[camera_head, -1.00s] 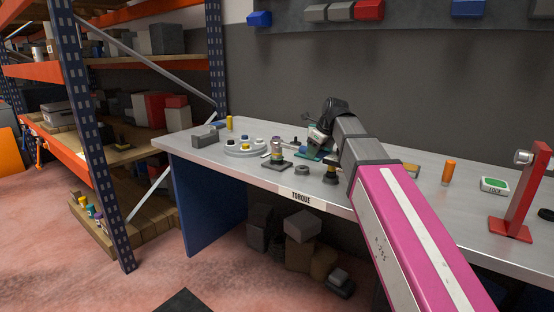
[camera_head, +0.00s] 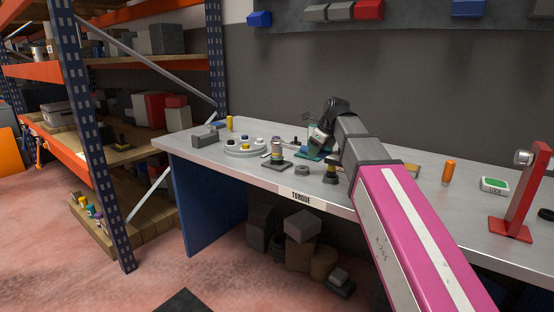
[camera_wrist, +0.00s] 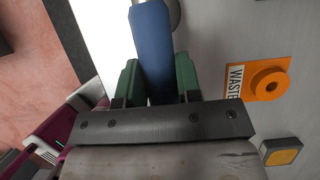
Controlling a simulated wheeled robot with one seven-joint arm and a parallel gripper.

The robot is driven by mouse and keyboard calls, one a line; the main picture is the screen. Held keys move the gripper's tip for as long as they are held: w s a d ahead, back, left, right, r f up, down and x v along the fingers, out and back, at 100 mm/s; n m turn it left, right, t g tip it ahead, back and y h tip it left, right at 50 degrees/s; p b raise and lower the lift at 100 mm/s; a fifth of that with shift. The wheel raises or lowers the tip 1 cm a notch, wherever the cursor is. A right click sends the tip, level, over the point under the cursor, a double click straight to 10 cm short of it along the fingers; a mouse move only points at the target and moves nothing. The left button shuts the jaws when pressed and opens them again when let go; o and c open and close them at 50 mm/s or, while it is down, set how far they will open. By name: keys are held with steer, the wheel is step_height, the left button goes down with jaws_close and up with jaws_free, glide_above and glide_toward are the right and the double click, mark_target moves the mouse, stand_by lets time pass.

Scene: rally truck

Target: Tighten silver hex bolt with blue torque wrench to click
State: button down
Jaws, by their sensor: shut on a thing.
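The blue torque wrench (camera_wrist: 152,40) stands out in the wrist view as a blue bar between the green fingers of my gripper (camera_wrist: 157,82). My gripper is shut on it. In the head view my gripper (camera_head: 316,140) is low over the teal mat (camera_head: 308,156) on the bench, and mostly hidden by my wrist. A small blue piece beside it may be part of the wrench. A post on a dark square base (camera_head: 279,165) stands left of the gripper. I cannot make out the silver hex bolt clearly in either view.
The grey bench (camera_head: 400,200) holds a round tray (camera_head: 245,151), a grey block (camera_head: 205,139), an orange cylinder (camera_head: 449,172), a green-faced box (camera_head: 495,185) and a red stand (camera_head: 518,205). The wrist view shows an orange waste plate (camera_wrist: 285,68). Blue-post shelving is at left.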

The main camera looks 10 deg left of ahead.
steer(key=shift+r, duration=2.65)
stand_by(2.0)
steer(key=shift+r, duration=1.95)
steer(key=shift+d, duration=0.1)
